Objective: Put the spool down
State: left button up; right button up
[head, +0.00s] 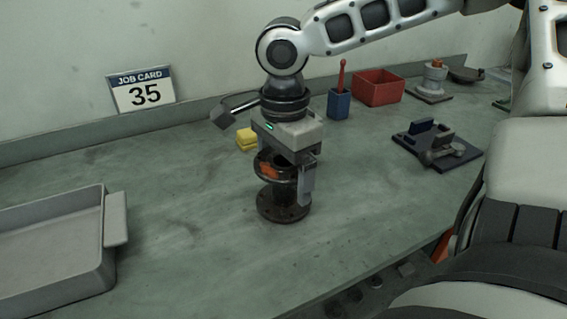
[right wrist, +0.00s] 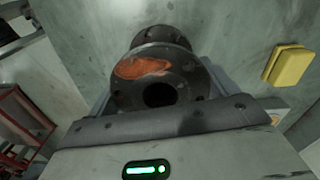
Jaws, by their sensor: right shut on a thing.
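The spool (head: 283,204) is a dark, flanged metal piece with an orange patch on its upper flange. In the head view it is upright at the middle of the bench, its lower flange at or very near the bench top; I cannot tell if it touches. My right gripper (head: 288,172) comes down from above and is shut on the spool near its upper flange. In the right wrist view the spool (right wrist: 160,82) shows its bored upper flange with the orange patch, between the fingers. My left gripper is not in view.
A grey tray (head: 115,235) lies at the left. A yellow block (head: 246,139) sits behind the spool. A blue holder (head: 339,104), a red bin (head: 378,88) and a dark fixture (head: 437,146) stand to the right. The bench (head: 190,190) is clear between tray and spool.

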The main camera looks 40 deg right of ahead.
jog(key=o, duration=1.7)
jog(key=shift+f, duration=0.1)
jog(key=shift+o, duration=0.2)
notch_tip(320, 180, up, 12)
jog(key=p, duration=0.2)
jog(key=shift+s, duration=0.1)
